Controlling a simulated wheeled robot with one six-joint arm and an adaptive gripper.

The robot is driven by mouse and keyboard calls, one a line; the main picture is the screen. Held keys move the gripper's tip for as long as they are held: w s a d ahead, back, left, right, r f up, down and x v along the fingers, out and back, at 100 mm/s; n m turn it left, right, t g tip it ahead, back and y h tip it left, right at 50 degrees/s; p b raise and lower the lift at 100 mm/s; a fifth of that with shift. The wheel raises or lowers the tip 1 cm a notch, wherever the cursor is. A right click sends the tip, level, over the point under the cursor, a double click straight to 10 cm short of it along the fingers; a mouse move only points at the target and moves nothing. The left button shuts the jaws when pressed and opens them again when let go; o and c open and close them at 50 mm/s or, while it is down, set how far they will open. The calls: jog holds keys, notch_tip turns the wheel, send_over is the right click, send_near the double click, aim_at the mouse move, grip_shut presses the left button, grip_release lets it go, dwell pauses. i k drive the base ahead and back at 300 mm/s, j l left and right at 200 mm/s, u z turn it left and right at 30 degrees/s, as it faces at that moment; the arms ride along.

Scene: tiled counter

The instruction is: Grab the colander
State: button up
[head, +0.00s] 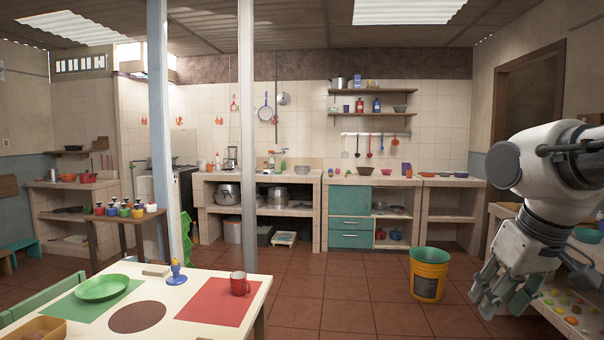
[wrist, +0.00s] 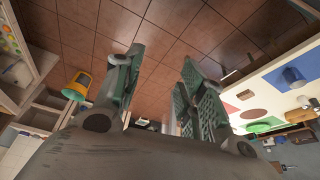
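I cannot pick out a colander for certain in either view. Bowl-like things are small in the head view: a grey bowl (head: 308,175) on the back counter, a dark bowl (head: 400,108) on the wall shelf, and a teal bowl (head: 589,235) at the right edge, partly cut off. My gripper (head: 503,292) hangs at the right of the head view, fingers pointing down, far from the back counter. In the wrist view my gripper (wrist: 160,72) has its two fingers wide apart, with only floor tiles between them. It is open and empty.
A white table (head: 150,298) with a green plate (head: 102,287) and red mug (head: 239,284) stands front left. A yellow bucket (head: 428,277) stands on the floor near my gripper. Two posts (head: 247,150) rise left of centre. The tiled floor between table and bucket is clear.

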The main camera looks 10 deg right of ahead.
aim_at(299, 169)
jog(key=i+z, duration=0.15)
jog(key=i, duration=6.95)
jog(key=i+u, duration=0.15)
jog(key=i, duration=0.5)
jog(key=i+l+u, duration=0.15)
jog(key=i, duration=0.45)
